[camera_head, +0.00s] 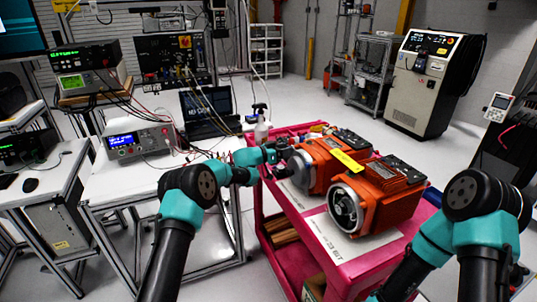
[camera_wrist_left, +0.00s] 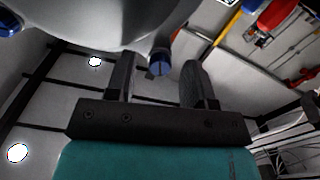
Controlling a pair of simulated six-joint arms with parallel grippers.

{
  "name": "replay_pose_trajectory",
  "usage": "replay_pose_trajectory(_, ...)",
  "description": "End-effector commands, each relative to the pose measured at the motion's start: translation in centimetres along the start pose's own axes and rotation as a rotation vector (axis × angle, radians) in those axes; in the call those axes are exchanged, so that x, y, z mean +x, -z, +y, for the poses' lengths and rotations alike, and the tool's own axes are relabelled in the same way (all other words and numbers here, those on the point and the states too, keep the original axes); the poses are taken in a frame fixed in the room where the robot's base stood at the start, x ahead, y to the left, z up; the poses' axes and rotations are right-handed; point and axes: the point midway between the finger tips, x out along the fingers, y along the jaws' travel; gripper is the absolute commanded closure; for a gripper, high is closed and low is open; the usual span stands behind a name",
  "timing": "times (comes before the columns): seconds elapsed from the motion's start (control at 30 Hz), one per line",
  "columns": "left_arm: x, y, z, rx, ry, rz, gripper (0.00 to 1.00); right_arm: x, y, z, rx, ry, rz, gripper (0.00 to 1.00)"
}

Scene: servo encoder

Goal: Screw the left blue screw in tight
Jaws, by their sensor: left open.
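Two orange servo motors with round grey metal faces sit on the pink cart: a far one (camera_head: 322,164) and a near one (camera_head: 385,196). My left gripper (camera_head: 284,168) is at the face of the far motor in the head view, where its fingers are small and partly hidden. In the left wrist view a blue screw (camera_wrist_left: 160,63) sticks out from the grey round part (camera_wrist_left: 100,22) between my two open fingers. Gaps show on both sides of it. Another blue screw (camera_wrist_left: 10,24) shows at the top left corner. My right arm reaches down out of the head view; its gripper is not seen.
The pink cart (camera_head: 345,276) has papers on its top and a spray bottle (camera_head: 261,125) beyond its far end. A white bench (camera_head: 135,178) with instruments and a laptop (camera_head: 208,106) stands to the left. A grey cabinet (camera_head: 425,85) stands at the back right.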

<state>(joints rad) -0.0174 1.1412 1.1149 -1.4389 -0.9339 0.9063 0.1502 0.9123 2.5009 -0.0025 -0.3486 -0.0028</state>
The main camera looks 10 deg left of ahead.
Motion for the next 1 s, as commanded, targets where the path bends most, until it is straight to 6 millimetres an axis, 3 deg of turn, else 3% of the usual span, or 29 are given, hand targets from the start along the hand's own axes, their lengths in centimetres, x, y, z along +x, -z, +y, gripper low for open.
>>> replay_pose_trajectory(0.17,-1.9,0.1,-0.1,-0.002,0.002,0.000,0.52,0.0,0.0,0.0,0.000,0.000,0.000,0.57)
replay_pose_trajectory(0.8,-13.9,0.0,-0.1,-0.002,0.003,0.000,0.52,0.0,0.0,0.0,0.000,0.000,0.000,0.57)
replay_pose_trajectory(1.0,-16.4,0.0,-0.1,-0.001,0.002,0.000,0.52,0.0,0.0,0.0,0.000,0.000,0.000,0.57)
